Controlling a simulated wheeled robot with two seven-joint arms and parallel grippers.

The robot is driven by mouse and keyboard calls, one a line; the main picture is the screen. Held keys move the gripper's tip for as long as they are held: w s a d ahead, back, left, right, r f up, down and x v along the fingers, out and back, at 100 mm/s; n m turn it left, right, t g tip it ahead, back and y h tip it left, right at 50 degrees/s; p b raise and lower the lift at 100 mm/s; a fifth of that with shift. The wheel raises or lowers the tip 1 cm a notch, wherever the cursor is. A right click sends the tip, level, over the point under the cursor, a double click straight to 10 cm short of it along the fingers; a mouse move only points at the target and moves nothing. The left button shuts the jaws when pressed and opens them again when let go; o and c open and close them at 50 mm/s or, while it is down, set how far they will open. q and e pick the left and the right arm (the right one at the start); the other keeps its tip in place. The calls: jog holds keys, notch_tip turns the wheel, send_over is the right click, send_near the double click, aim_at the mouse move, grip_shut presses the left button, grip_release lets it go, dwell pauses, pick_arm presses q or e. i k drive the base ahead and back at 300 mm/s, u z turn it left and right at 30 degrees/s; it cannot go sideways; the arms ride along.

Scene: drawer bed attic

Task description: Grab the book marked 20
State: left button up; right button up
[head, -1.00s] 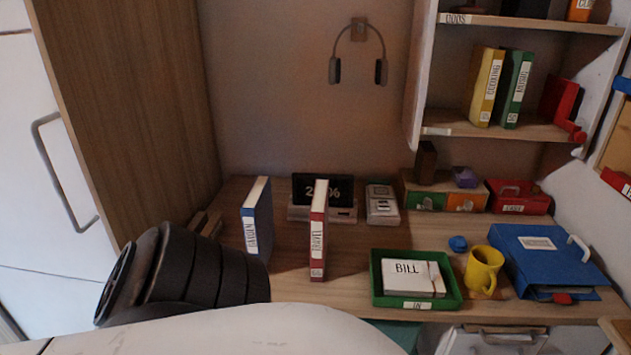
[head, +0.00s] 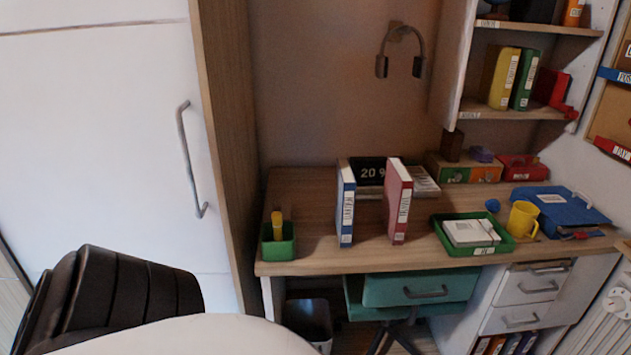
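A blue book (head: 346,208) and a red book (head: 398,205) stand upright and apart on the wooden desk. A yellow book (head: 503,78) and a green book (head: 525,84) stand side by side on the wall shelf at upper right. A red item (head: 552,90) is to their right. Several more books (head: 507,343) show low under the desk at the bottom right. Neither gripper is in view.
A dark ribbed shape (head: 125,300), perhaps a chair back, fills the lower left. The desk holds a green pen cup (head: 278,240), a green tray (head: 470,248), a yellow mug (head: 523,218) and a blue binder (head: 560,205). A teal chair (head: 420,288) is under the desk.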

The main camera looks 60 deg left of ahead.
aim_at(346, 183)
jog(key=u, duration=1.85)
